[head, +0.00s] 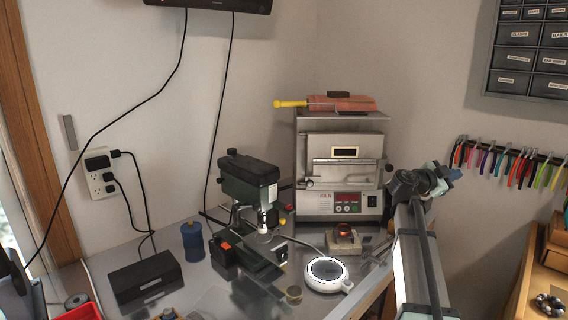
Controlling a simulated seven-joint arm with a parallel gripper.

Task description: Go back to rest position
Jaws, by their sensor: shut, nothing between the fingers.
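My arm (412,260) rises from the bottom edge at the right of the picture. It ends in a dark and pale-teal joint (425,181) in front of the wall, to the right of the small furnace. I see no gripper fingers in this view. No object is seen held by the arm.
The metal bench (225,296) carries a drill press (248,180), a furnace (342,165), a round white-rimmed device (325,272), a blue spool (192,241) and a black box (146,277). Pliers (510,162) hang at right above a wooden bench (535,265). Cables cross the left wall.

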